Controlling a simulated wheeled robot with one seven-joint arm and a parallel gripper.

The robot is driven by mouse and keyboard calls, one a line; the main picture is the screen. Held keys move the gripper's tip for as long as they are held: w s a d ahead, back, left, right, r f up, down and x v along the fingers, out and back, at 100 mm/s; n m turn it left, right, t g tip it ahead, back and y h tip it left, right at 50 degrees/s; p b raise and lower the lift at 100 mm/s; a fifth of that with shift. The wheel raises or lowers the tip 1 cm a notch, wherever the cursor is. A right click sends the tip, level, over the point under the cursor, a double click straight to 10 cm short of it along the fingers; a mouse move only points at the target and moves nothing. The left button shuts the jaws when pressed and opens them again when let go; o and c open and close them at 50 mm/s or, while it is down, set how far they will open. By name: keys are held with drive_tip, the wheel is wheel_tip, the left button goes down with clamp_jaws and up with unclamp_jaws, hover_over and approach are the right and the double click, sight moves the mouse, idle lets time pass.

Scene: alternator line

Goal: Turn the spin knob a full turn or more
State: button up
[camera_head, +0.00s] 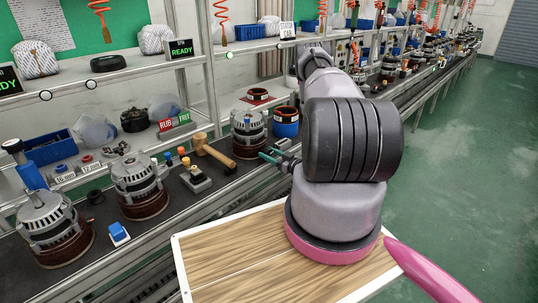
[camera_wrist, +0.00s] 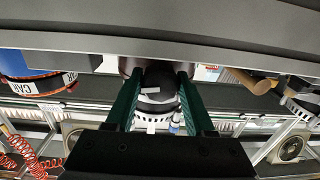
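No part is plainly labelled as the spin knob, so I cannot tell for certain which it is. The nearest alternator (camera_head: 249,146) stands upright on the bench, with a silver slotted body, brown base and a small blue piece on top. My gripper (camera_head: 270,156) has green fingers and is just right of this alternator. In the wrist view, my gripper (camera_wrist: 158,98) is open, its two fingers apart. An alternator (camera_wrist: 157,106) shows beyond and between them, apparently upside down in the picture. A blue piece (camera_wrist: 176,120) is beside the right finger. Contact cannot be told.
A wooden mallet (camera_head: 214,153) and a small stand with a yellow top (camera_head: 195,178) lie left of the alternator. Two more alternators (camera_head: 138,186) (camera_head: 54,228) stand further left. A blue CAR bin (camera_head: 287,123) is behind my gripper. A shelf runs above the bench.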

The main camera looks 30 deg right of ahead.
clamp_jaws()
drive_tip(key=shift+n, duration=0.3)
drive_tip(key=n, duration=0.3)
drive_tip(key=shift+n, duration=1.9)
drive_tip(key=o, duration=1)
unclamp_jaws()
drive_tip(key=shift+o, duration=0.2)
